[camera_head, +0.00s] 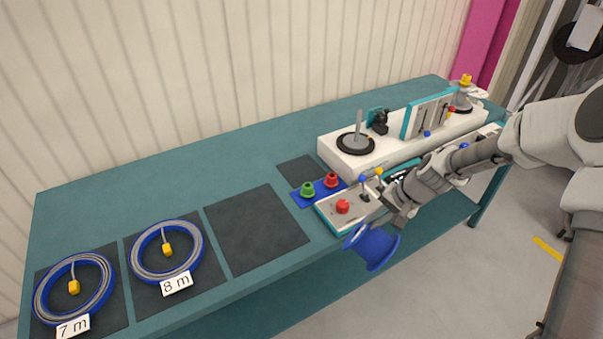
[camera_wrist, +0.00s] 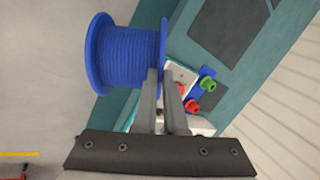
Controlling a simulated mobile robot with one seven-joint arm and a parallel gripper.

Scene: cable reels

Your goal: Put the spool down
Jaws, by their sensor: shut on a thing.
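The blue spool (camera_head: 376,250) hangs from my gripper, just off the front edge of the table in the head view. In the wrist view the spool (camera_wrist: 127,60), wound with blue cable, is at the upper left. My gripper (camera_wrist: 161,76) is shut on the rim of its right-hand flange. In the head view the fingertips of my gripper are largely hidden behind the spool and the wrist. The teal table (camera_head: 240,172) lies to the left of the spool in that view.
A white control box with a red button (camera_head: 342,207) and small levers stands close behind the spool.

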